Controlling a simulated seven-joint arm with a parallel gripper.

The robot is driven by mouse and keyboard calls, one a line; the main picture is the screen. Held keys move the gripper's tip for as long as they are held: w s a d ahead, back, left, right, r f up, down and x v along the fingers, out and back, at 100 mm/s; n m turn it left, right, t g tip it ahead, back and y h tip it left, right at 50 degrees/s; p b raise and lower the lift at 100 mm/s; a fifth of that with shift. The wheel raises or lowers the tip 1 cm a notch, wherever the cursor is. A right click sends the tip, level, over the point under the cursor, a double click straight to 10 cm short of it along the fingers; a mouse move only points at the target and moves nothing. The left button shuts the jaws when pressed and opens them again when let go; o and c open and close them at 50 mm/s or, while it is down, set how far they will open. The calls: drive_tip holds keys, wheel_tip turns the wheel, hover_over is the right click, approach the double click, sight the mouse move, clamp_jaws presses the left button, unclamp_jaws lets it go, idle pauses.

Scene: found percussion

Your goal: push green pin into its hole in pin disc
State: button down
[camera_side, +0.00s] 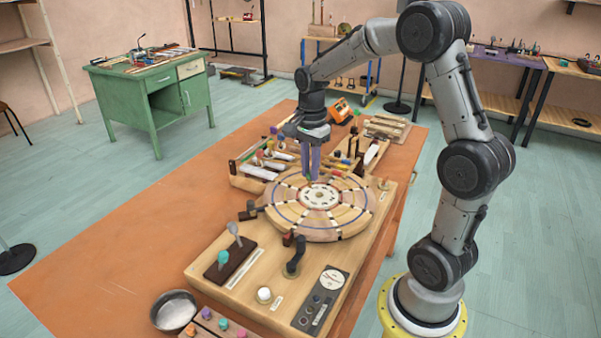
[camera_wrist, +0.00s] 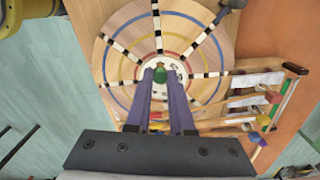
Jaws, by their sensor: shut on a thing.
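The pin disc (camera_side: 277,206) is a round wooden disc with coloured rings and striped black-and-white spokes around a pale hub. It lies on a wooden base board and also shows in the wrist view (camera_wrist: 110,38). My gripper (camera_side: 310,177) points down over the disc's far part, near the hub. Its two purple fingers are shut on the green pin (camera_wrist: 159,75), whose rounded green top shows between the fingertips in the wrist view. The pin's lower end and its hole are hidden, so I cannot tell whether the pin touches the disc.
The base board carries a lever panel (camera_side: 230,259), a black crank (camera_side: 295,256), a white knob (camera_side: 264,295) and a dial panel (camera_side: 320,300). A rack of bars and coloured mallets (camera_side: 262,172) stands close behind the disc. A metal bowl (camera_side: 174,311) sits front left. The table's left side is clear.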

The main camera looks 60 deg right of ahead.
sight(310, 187)
drive_tip(key=shift+f, duration=2.9)
drive_tip(key=shift+f, duration=1.6)
drive_tip(key=c, duration=0.7)
unclamp_jaws()
drive_tip(key=shift+r, duration=0.1)
